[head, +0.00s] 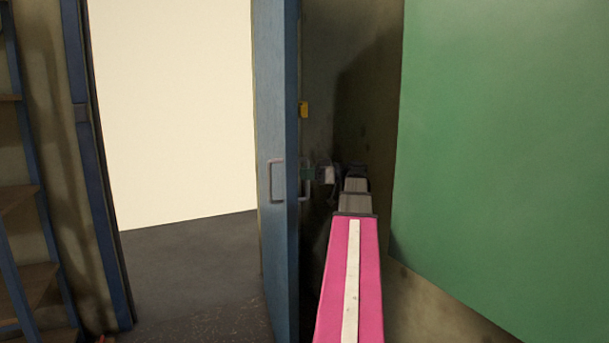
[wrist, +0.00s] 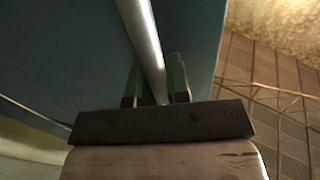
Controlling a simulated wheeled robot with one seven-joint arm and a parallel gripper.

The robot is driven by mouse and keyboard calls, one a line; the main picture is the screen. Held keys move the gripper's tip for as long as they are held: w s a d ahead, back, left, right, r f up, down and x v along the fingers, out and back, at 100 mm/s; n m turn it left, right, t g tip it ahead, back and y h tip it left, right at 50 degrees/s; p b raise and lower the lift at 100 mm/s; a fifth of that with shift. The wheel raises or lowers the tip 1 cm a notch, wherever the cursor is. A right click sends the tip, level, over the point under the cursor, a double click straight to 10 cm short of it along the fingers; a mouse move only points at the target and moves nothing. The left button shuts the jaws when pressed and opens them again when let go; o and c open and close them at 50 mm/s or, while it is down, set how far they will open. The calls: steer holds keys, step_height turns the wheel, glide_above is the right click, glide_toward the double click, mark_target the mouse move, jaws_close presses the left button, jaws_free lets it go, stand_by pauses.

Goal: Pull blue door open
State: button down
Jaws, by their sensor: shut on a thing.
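The blue door (head: 275,120) stands swung open, seen nearly edge-on right of the doorway in the head view. It has a pale handle (head: 277,181) on its left face and another handle (head: 305,188) on its right side. My gripper (head: 310,174) is at the right-side handle, partly hidden by my own arm. In the wrist view my gripper (wrist: 158,85) has its green fingers on both sides of the metal handle bar (wrist: 143,40), shut on it. The blue door surface (wrist: 70,50) lies behind the bar.
The open doorway (head: 175,110) shows a pale wall and dark floor beyond. A large green panel (head: 500,150) stands close on the right. A shelf rack (head: 25,200) is at the far left. A small yellow item (head: 303,109) is beside the door edge.

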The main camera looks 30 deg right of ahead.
steer(key=shift+s, duration=0.15)
steer(key=c, duration=1.1)
jaws_free()
steer(key=shift+r, duration=0.1)
